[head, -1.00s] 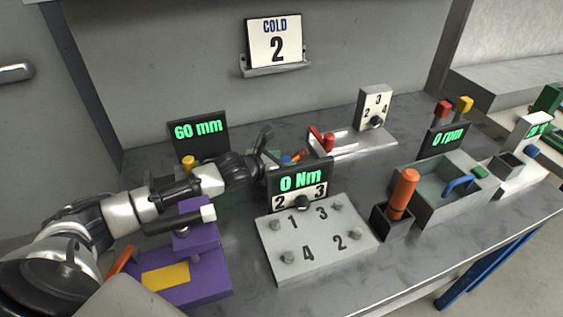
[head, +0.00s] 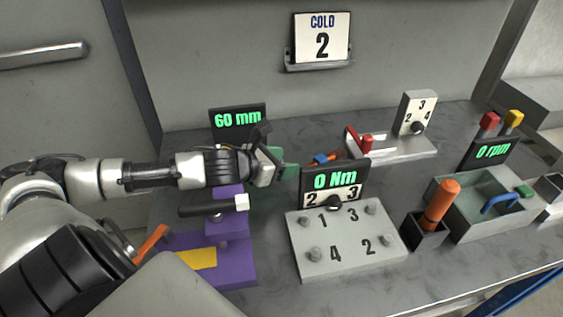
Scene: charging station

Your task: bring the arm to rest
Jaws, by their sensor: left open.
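My left arm comes in from the left, and its black and grey gripper (head: 270,155) is open. It hangs above the bench between the 60 mm display (head: 238,122) and the 0 Nm display (head: 335,178). I see nothing held between its fingers. Just past the fingers are a green piece (head: 290,170) and a small blue and orange item (head: 322,159), both partly hidden. The purple fixture (head: 228,268) with a yellow patch and a dark, white-tipped lever (head: 215,206) is below the forearm. My right gripper is not in view.
A grey plate (head: 345,240) with numbered bolts stands at the middle front. To its right are an orange-handled tool (head: 441,205) in a dark holder and a grey bin (head: 480,217) with a blue handle. A numbered dial stand (head: 416,113) is behind. A COLD 2 sign (head: 321,38) hangs on the wall.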

